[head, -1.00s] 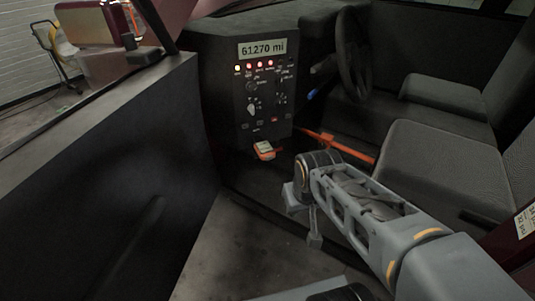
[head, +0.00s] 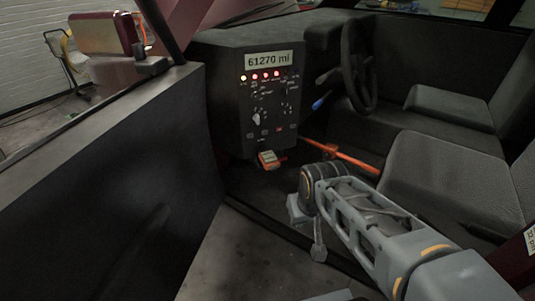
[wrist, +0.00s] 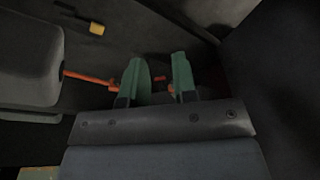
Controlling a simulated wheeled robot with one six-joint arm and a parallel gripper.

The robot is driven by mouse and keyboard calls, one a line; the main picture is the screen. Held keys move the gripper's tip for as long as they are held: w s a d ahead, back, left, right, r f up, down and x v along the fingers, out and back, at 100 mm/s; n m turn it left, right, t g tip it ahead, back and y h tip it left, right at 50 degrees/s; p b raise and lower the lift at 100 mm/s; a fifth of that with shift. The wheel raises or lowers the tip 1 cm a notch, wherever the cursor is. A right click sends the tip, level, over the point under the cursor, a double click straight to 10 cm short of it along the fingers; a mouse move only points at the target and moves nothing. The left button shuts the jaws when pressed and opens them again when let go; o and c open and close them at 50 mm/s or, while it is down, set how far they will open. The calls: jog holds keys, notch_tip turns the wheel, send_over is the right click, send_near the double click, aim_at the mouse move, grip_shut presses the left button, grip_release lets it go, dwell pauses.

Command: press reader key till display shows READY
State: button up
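A small orange reader (head: 268,160) with a pale greenish face sits at the foot of the dark dash panel in the head view. Its key and any text on its face are too small to make out. My gripper (head: 308,222) hangs low in the doorway, to the right of and nearer than the reader, apart from it. In the wrist view, its two green fingers (wrist: 158,62) stand apart with nothing held between them. A small orange piece shows beyond the gap; I cannot tell whether it belongs to the reader.
The dash panel (head: 258,112) has knobs, lit lamps and a display (head: 268,60) reading "61270 mi". The open door (head: 110,170) stands left. An orange bar (head: 340,156) runs towards the seat (head: 450,180). A steering wheel (head: 357,65) is behind. Bare floor lies between door and arm.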

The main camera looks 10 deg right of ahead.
grip_shut()
dwell(1.4)
